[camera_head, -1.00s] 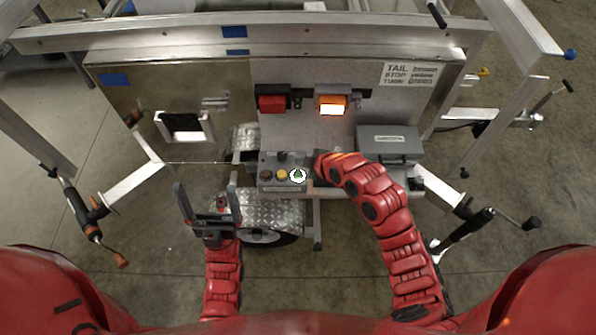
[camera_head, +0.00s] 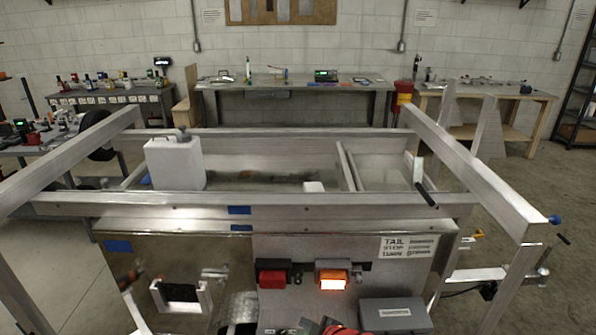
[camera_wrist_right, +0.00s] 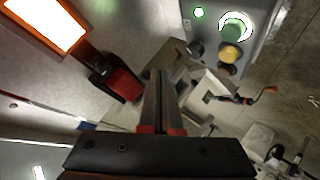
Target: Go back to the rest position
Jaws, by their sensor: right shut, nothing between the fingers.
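My right gripper (camera_wrist_right: 160,78) shows in the right wrist view with its two fingers shut together and nothing between them. It is apart from the grey control box (camera_wrist_right: 212,30) at the upper right, which has a lit green button, a yellow button, a darker button and a small green light. In the head view only a bit of red and dark parts of my right arm shows at the bottom edge, near the control box. My left gripper is not in either view.
The aluminium trailer frame (camera_head: 330,212) spans the head view. Its rear panel carries a red lamp (camera_head: 273,279), a lit orange lamp (camera_head: 333,280) and a grey box (camera_head: 394,316). A white container (camera_head: 175,163) stands on the trailer. Workbenches (camera_head: 295,84) line the back wall.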

